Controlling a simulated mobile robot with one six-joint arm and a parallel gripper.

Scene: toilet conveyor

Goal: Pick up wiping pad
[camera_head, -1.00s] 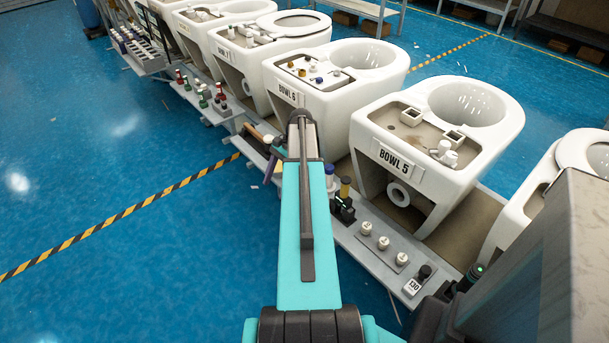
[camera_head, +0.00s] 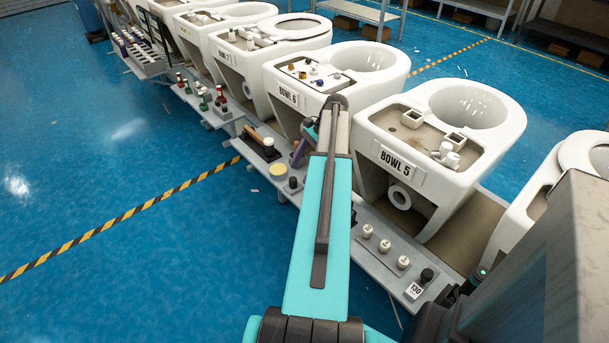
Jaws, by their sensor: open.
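No object is clearly marked as the wiping pad. A round pale-yellow pad-like piece (camera_head: 278,170) sits on the grey ledge left of my arm, and it may be the pad. A purple piece (camera_head: 298,152) stands just beyond it, partly hidden by my arm. My teal arm reaches forward over the ledge between BOWL 6 and BOWL 5. A small teal and dark part of my arm shows at the left of its far end. My gripper's fingers are hidden behind the arm, so their place relative to the pad cannot be seen.
White bowls labelled BOWL 6 (camera_head: 289,95) and BOWL 5 (camera_head: 402,161) stand along the conveyor. A brown-handled tool (camera_head: 257,137) lies on a dark tray. Several white knobs (camera_head: 385,246) sit on the ledge at right. The blue floor at left is clear.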

